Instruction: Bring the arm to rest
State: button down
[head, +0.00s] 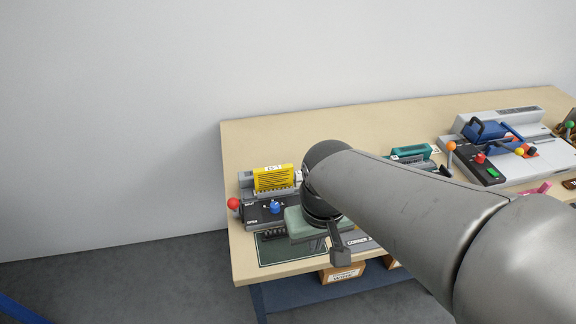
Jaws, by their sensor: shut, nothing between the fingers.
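My arm reaches in from the lower right of the head view and crosses the front of the workbench (290,135). My gripper (341,258) is at the arm's end, pointing down near the bench's front edge. Its fingers look close together with nothing seen between them. A grey-green block-like part (303,224) shows just left of the gripper; I cannot tell whether they touch. The arm hides part of the bench behind it.
A machine with a yellow panel (273,178), a red ball knob (233,203) and a blue knob (275,207) stands left of the gripper. A teal device (411,152) and a larger grey machine (505,125) stand right. Cardboard boxes (342,273) sit below. The bench's back left is clear.

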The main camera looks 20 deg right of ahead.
jog(key=shift+s, duration=0.1)
jog(key=shift+s+f, duration=0.15)
jog(key=shift+s, duration=0.1)
